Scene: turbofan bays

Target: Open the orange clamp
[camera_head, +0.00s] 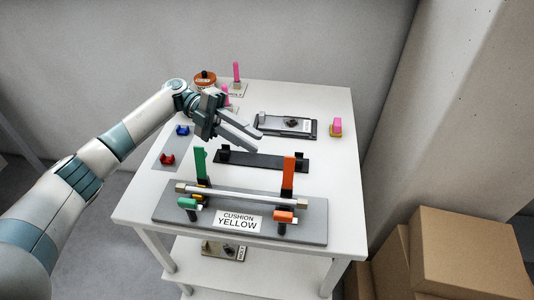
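The orange clamp has an upright orange lever (288,172) on the right half of the grey fixture plate (315,232). An orange block (284,216) sits at its front, under the right part of a silver rod (243,196). The rod runs across the plate to the green clamp, whose green lever (200,162) also stands upright. My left gripper (260,141) hangs above the table behind the fixture, left of and beyond the orange lever. Its two fingers are apart with nothing between them, and it touches neither clamp. My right gripper is not in view.
A black bracket strip (262,161) lies behind the fixture, and a dark tray (285,125) lies farther back. Blue (182,130) and red (167,159) pieces lie at the left. A pink-topped piece (337,125) stands at the right. Cardboard boxes (465,250) stand right of the table.

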